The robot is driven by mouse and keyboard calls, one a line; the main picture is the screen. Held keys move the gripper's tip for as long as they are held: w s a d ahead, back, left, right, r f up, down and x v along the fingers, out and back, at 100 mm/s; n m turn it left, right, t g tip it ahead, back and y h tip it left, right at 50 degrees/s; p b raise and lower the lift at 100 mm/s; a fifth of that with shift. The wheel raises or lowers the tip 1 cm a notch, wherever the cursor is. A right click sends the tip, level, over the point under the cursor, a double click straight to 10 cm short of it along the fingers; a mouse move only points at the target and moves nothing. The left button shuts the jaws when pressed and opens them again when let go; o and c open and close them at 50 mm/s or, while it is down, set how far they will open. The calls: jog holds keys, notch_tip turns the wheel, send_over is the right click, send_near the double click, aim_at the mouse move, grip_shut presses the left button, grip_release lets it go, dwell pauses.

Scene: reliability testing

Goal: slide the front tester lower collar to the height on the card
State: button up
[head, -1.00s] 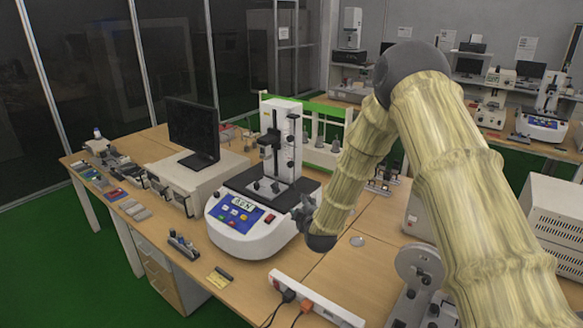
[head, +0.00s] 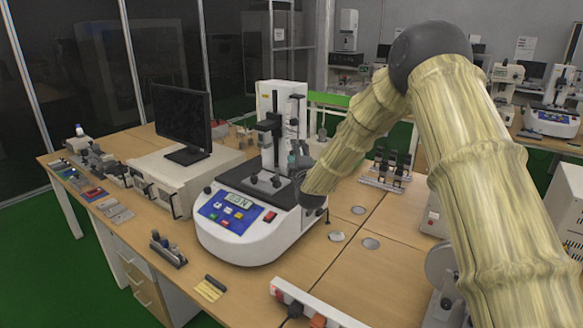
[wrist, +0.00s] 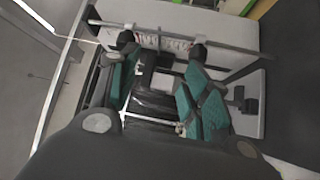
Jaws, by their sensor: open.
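The front tester (head: 230,240) is a white machine with a blue button panel, a dark bed and an upright column at its back. My gripper (head: 300,158) is at the right side of this column, partly hidden by my arm. In the wrist view my gripper (wrist: 163,46) is open, its teal-padded fingers apart, with a rod and a marked strip (wrist: 172,44) running across near the fingertips. The lower collar cannot be made out clearly; my gripper covers that part of the column in the head view. A yellow card (head: 210,289) lies on the bench front; its writing is unreadable.
A monitor (head: 182,118) on a beige case stands left of the tester. A white power strip (head: 318,303) lies at the bench front. Small dark fixtures (head: 388,172) stand to the right behind. Bare bench (head: 350,265) lies right of the tester.

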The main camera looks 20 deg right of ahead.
jog(key=shift+w+f+b, duration=0.65)
jog(key=shift+f+b, duration=1.6)
jog(key=shift+f, duration=0.75)
jog(key=w, duration=0.3)
jog(key=w+d+p, duration=0.1)
jog(key=w, duration=0.2)
jog(key=w+d+r+p, duration=0.1)
jog(key=w, duration=0.2)
jog(key=shift+w, duration=0.2)
jog(key=shift+a, duration=0.1)
grip_shut()
